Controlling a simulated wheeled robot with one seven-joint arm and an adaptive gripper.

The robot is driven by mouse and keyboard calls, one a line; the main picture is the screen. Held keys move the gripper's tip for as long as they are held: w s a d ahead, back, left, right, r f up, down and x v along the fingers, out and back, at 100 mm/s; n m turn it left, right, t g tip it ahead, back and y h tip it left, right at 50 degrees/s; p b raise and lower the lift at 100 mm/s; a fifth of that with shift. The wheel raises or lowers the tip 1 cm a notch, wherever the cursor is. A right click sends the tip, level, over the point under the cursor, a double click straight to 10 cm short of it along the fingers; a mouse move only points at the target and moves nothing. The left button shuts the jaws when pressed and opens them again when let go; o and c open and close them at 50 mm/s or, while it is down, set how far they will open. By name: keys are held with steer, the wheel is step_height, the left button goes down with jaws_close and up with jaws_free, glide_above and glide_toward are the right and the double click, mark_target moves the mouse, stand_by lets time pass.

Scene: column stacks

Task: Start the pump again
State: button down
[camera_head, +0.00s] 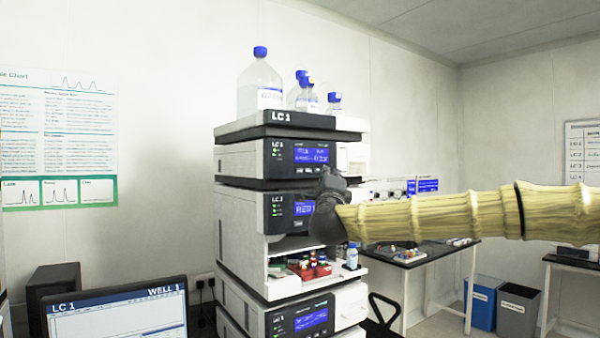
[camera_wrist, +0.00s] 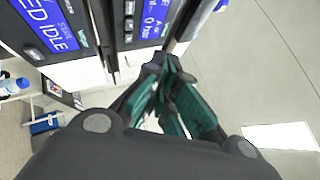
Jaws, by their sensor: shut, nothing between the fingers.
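The LC 1 instrument stack (camera_head: 255,210) stands at the middle of the head view, with several modules, each with a dark front panel and blue display. The upper module's display (camera_head: 311,153) is lit; its text is too small to read, and which module is the pump cannot be told. The second module's display (camera_head: 305,204) is partly hidden by my gripper (camera_head: 329,172). In the wrist view that display (camera_wrist: 52,28) ends in "ED IDLE", and the upper display (camera_wrist: 155,18) shows a "0". My gripper (camera_wrist: 162,66) is shut and empty, tips close to the panels; contact cannot be told.
Bottles with blue caps (camera_head: 260,88) stand on top of the stack. A tray of red-capped vials (camera_head: 308,268) sits in an open bay below. A monitor (camera_head: 118,315) is at lower left. Side tables and two bins (camera_head: 483,303) are at right.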

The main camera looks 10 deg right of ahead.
mark_target(299, 170)
steer(key=shift+w+a+p, duration=0.5)
steer(key=shift+w, duration=0.9)
steer(key=shift+w+a+p, duration=0.45)
steer(key=shift+w+a, duration=0.05)
steer(key=shift+w, duration=0.85)
steer(key=shift+w+a+p, duration=0.5)
steer(key=shift+w, duration=0.9)
steer(key=shift+w, duration=0.1)
steer(key=shift+w+a+b, duration=0.2)
steer(key=shift+w+b, duration=0.1)
steer(key=shift+w+a, duration=0.15)
steer(key=shift+w, duration=0.2)
steer(key=shift+s+b, duration=0.15)
steer(key=shift+b, duration=0.25)
steer(key=shift+s+d+b, duration=0.35)
steer(key=shift+s+b, duration=0.1)
steer(key=shift+s, duration=0.2)
